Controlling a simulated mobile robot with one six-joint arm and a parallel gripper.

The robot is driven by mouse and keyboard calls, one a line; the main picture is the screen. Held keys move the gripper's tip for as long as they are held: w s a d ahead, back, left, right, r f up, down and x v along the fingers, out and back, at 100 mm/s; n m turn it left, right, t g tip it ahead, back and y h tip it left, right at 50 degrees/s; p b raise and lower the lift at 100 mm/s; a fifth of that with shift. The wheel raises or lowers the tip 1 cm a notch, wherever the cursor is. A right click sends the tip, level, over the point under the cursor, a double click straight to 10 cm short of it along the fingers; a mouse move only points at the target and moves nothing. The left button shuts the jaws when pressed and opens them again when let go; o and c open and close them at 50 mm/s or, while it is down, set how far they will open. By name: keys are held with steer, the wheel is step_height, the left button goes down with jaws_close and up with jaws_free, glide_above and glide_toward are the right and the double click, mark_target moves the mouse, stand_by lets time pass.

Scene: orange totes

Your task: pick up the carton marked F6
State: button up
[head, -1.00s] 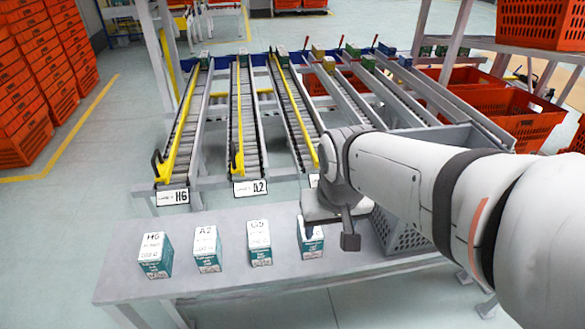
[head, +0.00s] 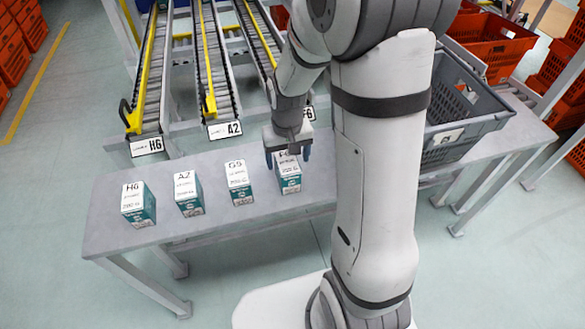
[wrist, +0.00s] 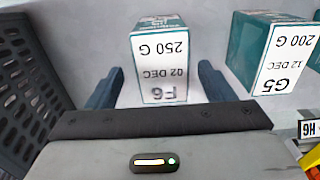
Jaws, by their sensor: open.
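The carton marked F6 (head: 289,178) is white and teal and stands on the grey table (head: 105,217), at the right end of a row of cartons. In the wrist view the F6 carton (wrist: 160,62) appears upside down, its label reading F6, 02 DEC, 250 G. My gripper (head: 288,154) is open just above it. In the wrist view its two dark blue fingers (wrist: 160,88) lie on either side of the carton's near end, with a gap on each side. The gripper partly covers the carton's top in the head view.
The carton G5 (head: 239,183) stands just left of F6, with A2 (head: 187,194) and H6 (head: 138,205) further left. A grey crate (head: 468,140) stands on the table at right. Sloped roller lanes (head: 212,75) lie behind.

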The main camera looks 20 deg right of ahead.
step_height(320, 180, down, 4)
steer(key=shift+s+a+f, duration=0.15)
steer(key=shift+f, duration=0.05)
steer(key=c, duration=1.2)
